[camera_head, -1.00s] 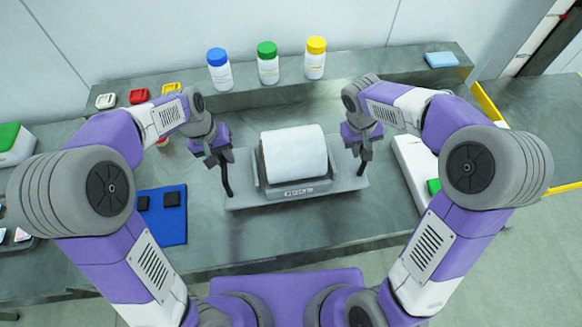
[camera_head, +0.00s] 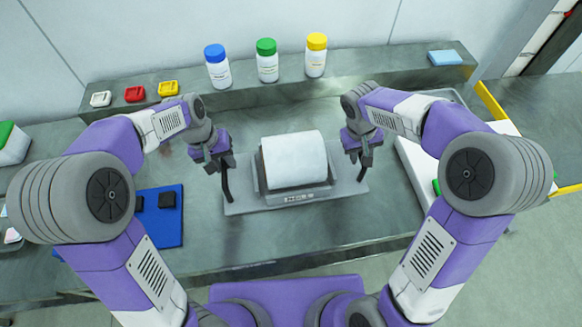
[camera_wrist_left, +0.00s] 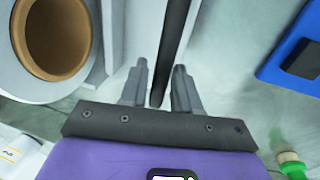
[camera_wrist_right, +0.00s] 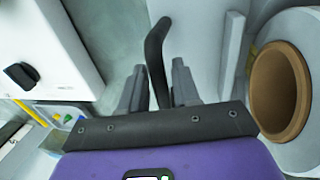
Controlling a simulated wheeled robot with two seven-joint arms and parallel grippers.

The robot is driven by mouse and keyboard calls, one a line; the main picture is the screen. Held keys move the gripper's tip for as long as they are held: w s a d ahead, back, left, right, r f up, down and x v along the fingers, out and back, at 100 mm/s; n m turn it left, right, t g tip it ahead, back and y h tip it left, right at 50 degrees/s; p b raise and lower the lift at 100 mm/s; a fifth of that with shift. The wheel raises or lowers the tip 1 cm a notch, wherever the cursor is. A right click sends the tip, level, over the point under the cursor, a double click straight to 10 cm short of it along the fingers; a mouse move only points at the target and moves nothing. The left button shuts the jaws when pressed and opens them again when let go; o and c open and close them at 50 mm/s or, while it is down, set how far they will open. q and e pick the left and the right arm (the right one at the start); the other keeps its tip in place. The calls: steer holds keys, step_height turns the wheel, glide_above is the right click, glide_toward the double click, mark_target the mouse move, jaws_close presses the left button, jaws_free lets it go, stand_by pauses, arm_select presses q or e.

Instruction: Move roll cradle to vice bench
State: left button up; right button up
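The roll cradle (camera_head: 243,202) is a grey plate with a raised bed, a label on its front and a black upright handle at each end. A white roll (camera_head: 294,160) lies in it; its brown core (camera_wrist_left: 58,38) shows in the left wrist view. My left gripper (camera_head: 222,166) is at the left handle (camera_wrist_left: 172,45), which runs between its fingers. My right gripper (camera_head: 365,158) is at the right handle (camera_wrist_right: 156,50), also between its fingers. I cannot tell whether the cradle clears the table.
Blue, green and yellow capped bottles (camera_head: 267,62) stand on the back ledge. A blue mat (camera_head: 160,230) with black blocks lies left. A white box (camera_head: 417,170) stands close to the cradle's right. Another grey surface (camera_head: 535,120) lies far right, beyond a yellow edge.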

arm_select(q)
steer(key=shift+o, duration=1.1)
steer(key=shift+r, duration=0.1)
arm_select(e)
steer(key=shift+o, duration=1.1)
steer(key=shift+r, duration=0.1)
arm_select(q)
step_height(320, 180, up, 12)
steer(key=a, duration=0.2)
steer(key=shift+s+a, duration=0.15)
arm_select(e)
step_height(320, 180, up, 12)
steer(key=a, duration=0.2)
steer(key=shift+s+a, duration=0.2)
